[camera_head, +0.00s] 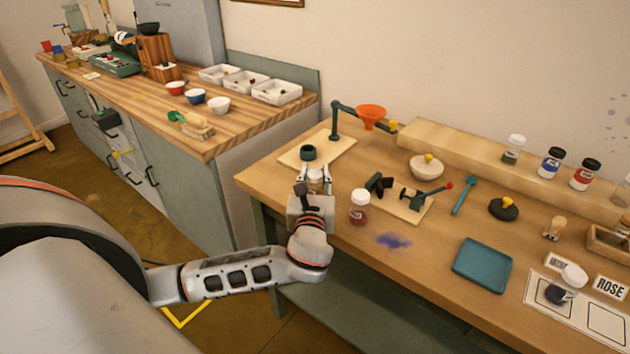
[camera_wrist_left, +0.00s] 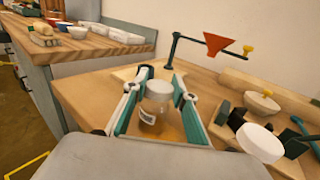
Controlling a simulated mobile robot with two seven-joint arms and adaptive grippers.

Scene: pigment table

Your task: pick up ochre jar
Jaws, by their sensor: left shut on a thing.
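The ochre jar (camera_wrist_left: 155,112), a clear jar with a pale lid and a white label, stands between the fingers of my left gripper (camera_wrist_left: 158,105) in the left wrist view. In the head view the jar (camera_head: 316,177) is partly hidden by the gripper (camera_head: 315,176) at the near left part of the table. The gripper is shut on it. The jar looks upright; I cannot tell whether it touches the tabletop. My right gripper is not in view.
A jar of dark red pigment (camera_head: 359,207) stands close to the right of my left gripper. Behind is a stand with an orange funnel (camera_head: 371,116) on a board. A clamp-like device (camera_head: 408,198), a bowl (camera_head: 426,168) and a teal tray (camera_head: 482,265) lie further right.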

